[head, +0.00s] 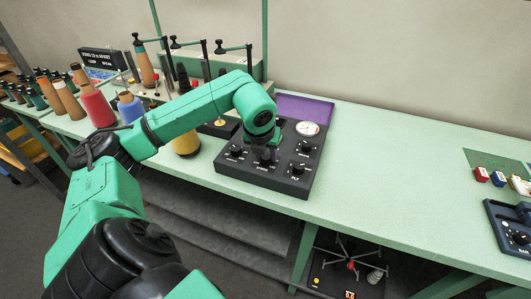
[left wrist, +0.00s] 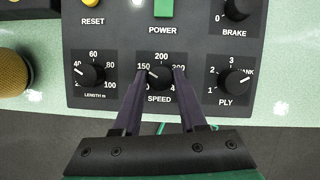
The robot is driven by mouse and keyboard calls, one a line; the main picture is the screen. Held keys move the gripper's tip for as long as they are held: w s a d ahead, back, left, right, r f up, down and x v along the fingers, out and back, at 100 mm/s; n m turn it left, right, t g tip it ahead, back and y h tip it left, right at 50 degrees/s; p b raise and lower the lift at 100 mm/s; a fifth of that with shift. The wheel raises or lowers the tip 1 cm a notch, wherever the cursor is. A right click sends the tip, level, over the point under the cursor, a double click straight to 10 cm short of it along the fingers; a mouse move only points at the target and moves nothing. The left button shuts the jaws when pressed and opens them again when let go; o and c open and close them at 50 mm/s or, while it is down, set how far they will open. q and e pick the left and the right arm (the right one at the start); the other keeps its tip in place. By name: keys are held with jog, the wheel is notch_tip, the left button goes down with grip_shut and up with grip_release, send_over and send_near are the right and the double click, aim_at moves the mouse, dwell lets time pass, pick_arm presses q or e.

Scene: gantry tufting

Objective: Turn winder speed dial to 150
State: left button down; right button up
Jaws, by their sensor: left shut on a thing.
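The winder control box (head: 246,183) is a dark panel on the green bench. Its black SPEED dial (left wrist: 160,77) is at the bottom middle of the panel, with 150, 200 and 300 readable around it; the lower numbers are partly hidden by the fingers. The dial's white pointer mark is at its upper left, towards the 150 label. My left gripper (left wrist: 161,84) is shut on the SPEED dial, one finger on each side. In the head view my left gripper (head: 266,150) reaches down over the box and mostly hides this dial. My right gripper is not in view.
The LENGTH dial (left wrist: 88,74) and PLY dial (left wrist: 234,83) flank the SPEED dial closely. The BRAKE knob (left wrist: 238,8), green POWER switch (left wrist: 163,8) and yellow RESET button (left wrist: 93,4) are above.

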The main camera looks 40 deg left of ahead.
pick_arm(q)
jog(key=shift+r, duration=0.1)
jog(key=shift+c, duration=2.3)
grip_release()
jog(key=shift+s+d+r, duration=0.1)
jog(key=shift+s+r, duration=0.05)
jog(key=shift+r, duration=0.35)
jog(key=v, duration=1.3)
jog(key=shift+s+r+p, duration=0.2)
jog(key=shift+p, duration=0.15)
